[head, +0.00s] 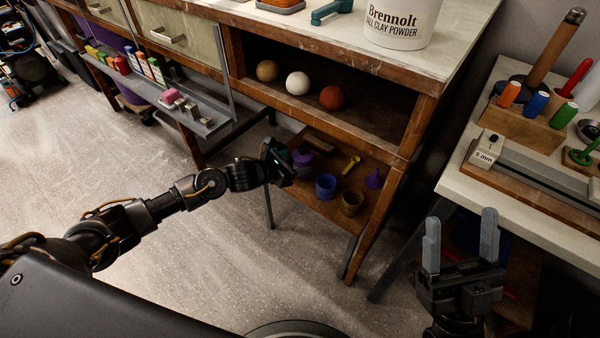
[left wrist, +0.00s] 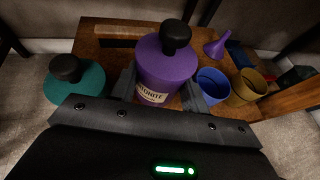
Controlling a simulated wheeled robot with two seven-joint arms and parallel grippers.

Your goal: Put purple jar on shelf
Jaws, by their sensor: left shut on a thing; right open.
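The purple jar (left wrist: 168,68) has a black knob lid and a pale label, and it stands upright between the fingers of my left gripper (left wrist: 163,92). My left gripper is shut on it. In the head view the left gripper (head: 286,160) reaches to the lower shelf (head: 326,205), and the jar (head: 303,159) shows partly behind it. Whether the jar touches the board cannot be told. The upper shelf (head: 300,102) holds three clay balls. My right gripper (head: 461,245) is open and empty at the lower right, away from the shelves.
Near the jar are a teal jar (left wrist: 76,80), a blue cup (left wrist: 212,86), a brown cup (left wrist: 246,86) and a purple funnel (left wrist: 216,46). The upper shelf has bare room right of the red-brown ball (head: 332,98). A side table (head: 468,190) stands at right.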

